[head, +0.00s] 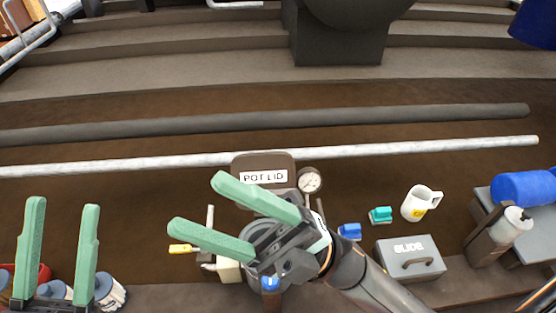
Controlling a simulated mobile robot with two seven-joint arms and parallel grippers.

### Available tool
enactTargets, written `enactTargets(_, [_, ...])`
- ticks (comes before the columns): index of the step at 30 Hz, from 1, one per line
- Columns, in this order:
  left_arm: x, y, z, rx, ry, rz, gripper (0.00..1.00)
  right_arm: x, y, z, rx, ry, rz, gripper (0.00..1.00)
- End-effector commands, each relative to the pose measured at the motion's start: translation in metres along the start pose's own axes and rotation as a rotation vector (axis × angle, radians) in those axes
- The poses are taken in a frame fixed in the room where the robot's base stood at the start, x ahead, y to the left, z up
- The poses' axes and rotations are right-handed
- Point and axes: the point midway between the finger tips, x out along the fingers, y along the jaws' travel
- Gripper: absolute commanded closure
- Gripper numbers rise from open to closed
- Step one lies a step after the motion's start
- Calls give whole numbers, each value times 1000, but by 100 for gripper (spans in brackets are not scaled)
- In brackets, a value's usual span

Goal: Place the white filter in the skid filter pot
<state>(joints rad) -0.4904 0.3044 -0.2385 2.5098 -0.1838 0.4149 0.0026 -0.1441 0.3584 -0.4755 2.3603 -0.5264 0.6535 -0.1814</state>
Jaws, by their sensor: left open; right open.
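The pot (262,238) is a grey round vessel at the lower middle, mostly hidden behind my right gripper. Its dark lid, labelled POT LID (264,178), stands raised behind it. My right gripper (196,200) is open over the pot area, fingers pointing up and left, with nothing seen between them. My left gripper (64,204) is open and empty at the lower left, fingers pointing up. White and grey-blue cylinders (112,294) stand at the bottom left, partly hidden by the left gripper. I cannot tell whether one is the white filter.
A gauge (310,180) is beside the lid. Pipes (420,148) run across behind. A red bowl edge shows bottom left.

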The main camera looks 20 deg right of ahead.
Motion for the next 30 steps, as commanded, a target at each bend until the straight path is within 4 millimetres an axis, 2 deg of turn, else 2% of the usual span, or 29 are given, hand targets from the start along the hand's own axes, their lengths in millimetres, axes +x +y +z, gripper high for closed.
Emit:
enactTargets(3, [0,0,0,0,0,0,50,-22,29,24,170,-204,108,34])
enactTargets(6, [0,0,0,0,0,1,50,-42,44,39,282,-329,181,34])
enactTargets(12, [0,0,0,-1,1,1,50,-64,59,52,402,-454,261,34])
enactTargets(30, [0,0,0,-1,1,1,50,-66,60,53,414,-465,268,34])
